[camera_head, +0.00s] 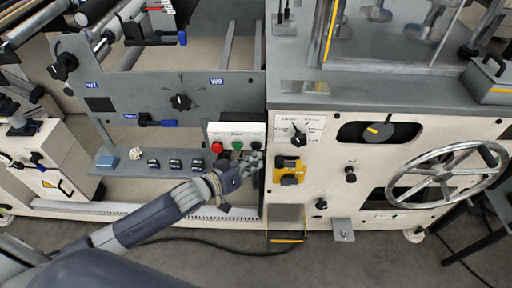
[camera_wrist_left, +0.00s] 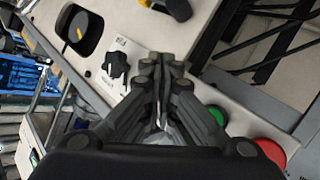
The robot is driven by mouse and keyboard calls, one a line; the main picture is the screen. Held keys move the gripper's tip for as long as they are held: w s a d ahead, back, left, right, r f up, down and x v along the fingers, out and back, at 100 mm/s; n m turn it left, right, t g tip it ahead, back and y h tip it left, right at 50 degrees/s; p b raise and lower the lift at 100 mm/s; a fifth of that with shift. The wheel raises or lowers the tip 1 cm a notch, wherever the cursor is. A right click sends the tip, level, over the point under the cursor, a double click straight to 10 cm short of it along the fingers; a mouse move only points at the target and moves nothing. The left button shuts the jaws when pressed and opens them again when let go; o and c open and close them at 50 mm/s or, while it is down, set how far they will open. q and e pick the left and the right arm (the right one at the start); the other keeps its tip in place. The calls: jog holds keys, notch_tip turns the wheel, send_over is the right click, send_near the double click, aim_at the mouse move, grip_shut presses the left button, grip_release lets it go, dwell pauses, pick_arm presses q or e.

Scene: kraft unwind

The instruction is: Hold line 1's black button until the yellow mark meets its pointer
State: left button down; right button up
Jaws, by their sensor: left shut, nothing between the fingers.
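My left gripper (camera_head: 254,161) is shut and empty, just below the right end of a white button box (camera_head: 236,130). The box has a red button (camera_head: 217,147) and a green button (camera_head: 237,146). The gripper covers part of its right end, and I cannot make out a black button there. The left wrist view shows the shut fingertips (camera_wrist_left: 166,62) beside the green button (camera_wrist_left: 218,114) and the red button (camera_wrist_left: 266,150). Contact cannot be told. A yellow mark (camera_head: 372,130) shows on a dark round part in a black slot. My right gripper is not in view.
A dial with a black pointer knob (camera_head: 298,134) and a yellow block with black knobs (camera_head: 287,172) stand right of the gripper. A large handwheel (camera_head: 444,174) is farther right. A grey shelf (camera_head: 130,165) with small items lies left.

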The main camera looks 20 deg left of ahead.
pick_arm(q)
jog(key=shift+w, duration=0.15)
jog(key=shift+w+a, duration=0.1)
jog(key=shift+w, duration=0.2)
dwell(0.6)
jog(key=shift+w+a, duration=0.15)
jog(key=shift+w, duration=0.35)
dwell(1.0)
dwell(1.2)
jog(key=shift+s+r+p, duration=0.1)
jog(key=shift+s+p, duration=0.1)
jog(key=shift+p, duration=0.2)
dwell(0.4)
jog(key=shift+s+d+p, duration=0.3)
jog(key=shift+s+p, duration=0.15)
jog(key=shift+s, duration=0.3)
